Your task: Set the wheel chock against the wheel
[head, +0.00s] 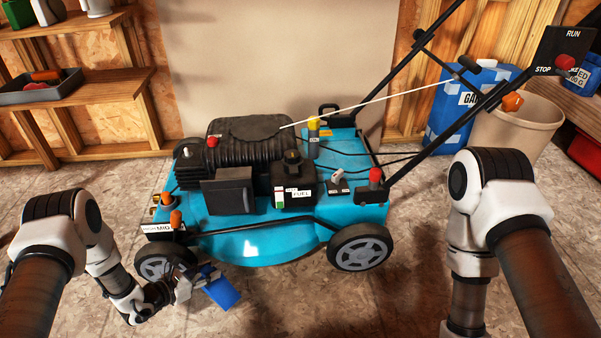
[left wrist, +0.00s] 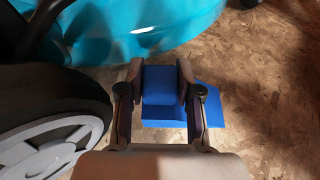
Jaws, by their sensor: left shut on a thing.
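The wheel chock is a blue block (head: 222,292) low beside the mower's front left wheel (head: 165,258) in the head view. My left gripper (head: 190,285) is shut on it. In the left wrist view the chock (left wrist: 165,118) sits between the two fingers of my left gripper (left wrist: 160,85), and its wider part shows beyond and to the right. The wheel (left wrist: 50,145) is at the left of that view, with a visible gap between it and the chock. I cannot tell whether the chock touches the floor. My right gripper is out of view.
The turquoise mower (head: 265,245) stands in the middle, its body close above the left gripper. A second wheel (head: 360,247) is to the right. A blue container (head: 447,130) and a beige bin (head: 515,125) stand at the back right. The floor (head: 300,305) in front is clear.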

